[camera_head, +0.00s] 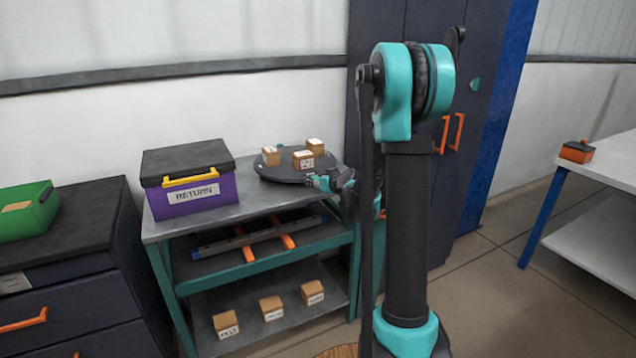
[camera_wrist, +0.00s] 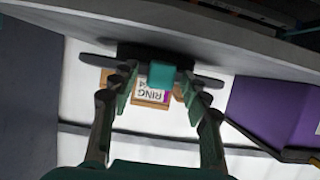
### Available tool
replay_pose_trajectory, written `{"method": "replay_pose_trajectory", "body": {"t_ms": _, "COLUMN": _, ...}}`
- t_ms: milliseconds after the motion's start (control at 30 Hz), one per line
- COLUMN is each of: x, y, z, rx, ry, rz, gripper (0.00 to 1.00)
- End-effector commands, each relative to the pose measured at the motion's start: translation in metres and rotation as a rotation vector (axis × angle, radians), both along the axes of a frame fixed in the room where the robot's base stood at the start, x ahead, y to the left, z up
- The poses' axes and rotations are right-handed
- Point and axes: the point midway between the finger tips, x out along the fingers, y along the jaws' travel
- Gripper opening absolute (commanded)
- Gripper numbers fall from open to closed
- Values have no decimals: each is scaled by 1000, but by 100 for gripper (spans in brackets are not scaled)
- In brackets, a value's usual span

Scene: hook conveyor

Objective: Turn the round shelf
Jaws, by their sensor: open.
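The round shelf (camera_head: 285,174) is a dark disc on top of the work table, carrying three small labelled boxes (camera_head: 303,159). In the wrist view, which looks inverted, the dark disc (camera_wrist: 100,60) shows edge-on, with a labelled box (camera_wrist: 150,96) behind it. A teal block (camera_wrist: 158,77) shows at the disc's near edge. My gripper (camera_head: 318,182) is at the disc's front right edge. In the wrist view my gripper (camera_wrist: 158,70) is open, with one finger on each side of the teal block. Whether either finger touches the block is unclear.
A purple box marked RETURN (camera_head: 190,178) stands on the table (camera_head: 243,211) left of the disc. A lower shelf (camera_head: 270,320) holds three boxes. A green bin (camera_head: 25,212) sits on dark drawers at left. A tall dark cabinet (camera_head: 420,60) stands behind my arm.

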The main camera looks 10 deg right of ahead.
Motion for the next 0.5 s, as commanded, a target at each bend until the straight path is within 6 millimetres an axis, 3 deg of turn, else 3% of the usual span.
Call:
{"method": "replay_pose_trajectory", "body": {"t_ms": 300, "x": 2, "y": 1, "z": -1, "rx": -1, "ry": 0, "rz": 0, "gripper": 45}}
{"method": "replay_pose_trajectory", "body": {"t_ms": 500, "x": 2, "y": 1, "z": -1, "rx": -1, "ry": 0, "rz": 0, "gripper": 20}}
